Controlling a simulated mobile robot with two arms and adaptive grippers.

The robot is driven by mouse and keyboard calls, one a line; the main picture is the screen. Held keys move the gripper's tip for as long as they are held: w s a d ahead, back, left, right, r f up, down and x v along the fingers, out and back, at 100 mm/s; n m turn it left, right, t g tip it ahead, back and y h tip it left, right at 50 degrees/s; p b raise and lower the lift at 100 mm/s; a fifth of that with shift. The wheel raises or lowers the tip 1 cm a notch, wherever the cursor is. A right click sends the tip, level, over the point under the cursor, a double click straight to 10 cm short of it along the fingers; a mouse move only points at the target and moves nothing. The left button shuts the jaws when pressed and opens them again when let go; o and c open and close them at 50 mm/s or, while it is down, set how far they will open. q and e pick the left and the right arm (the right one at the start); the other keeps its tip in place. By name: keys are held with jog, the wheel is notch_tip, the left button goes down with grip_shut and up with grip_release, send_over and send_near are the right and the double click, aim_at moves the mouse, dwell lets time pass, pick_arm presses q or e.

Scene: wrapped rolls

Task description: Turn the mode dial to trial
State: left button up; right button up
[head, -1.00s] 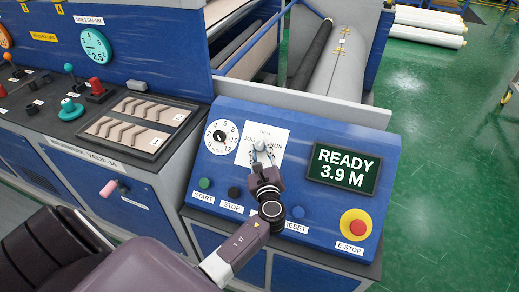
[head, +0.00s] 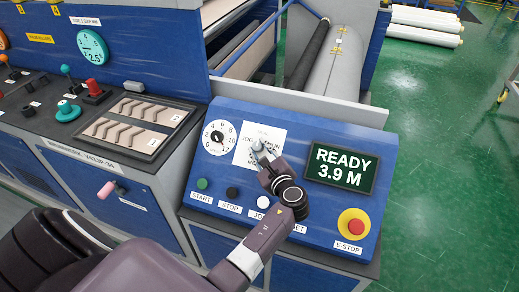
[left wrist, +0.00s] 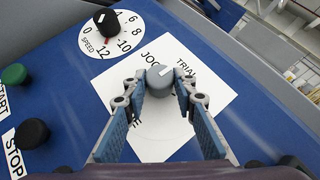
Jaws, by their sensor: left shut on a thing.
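The mode dial (left wrist: 160,80) is a small grey knob on a white label plate (left wrist: 150,120) on the blue sloped control panel. Its white mark points up and right, toward the word TRIAL (left wrist: 186,73) in the left wrist view; JOG is to its left. In the head view the dial (head: 258,146) is partly covered by my fingers. My left gripper (left wrist: 159,84) has its two blue-padded fingers on either side of the dial and is shut on it; it also shows in the head view (head: 264,152). My right gripper is not in view.
A speed dial (head: 218,137) is left of the plate. A screen (head: 341,168) reading READY 3.9 M is at right. START (head: 202,184) and STOP (head: 232,193) buttons are below, with the red E-STOP (head: 353,227) lower right. Some button labels are covered by my arm.

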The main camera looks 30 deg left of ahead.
pick_arm(q)
jog(key=shift+r, duration=0.15)
jog(key=o, duration=1.2)
jog(key=shift+c, duration=0.2)
jog(key=shift+s+d, duration=0.25)
jog(key=shift+d, duration=0.1)
jog(key=v, duration=0.6)
jog(key=shift+s+d, duration=0.15)
jog(key=shift+d, duration=0.05)
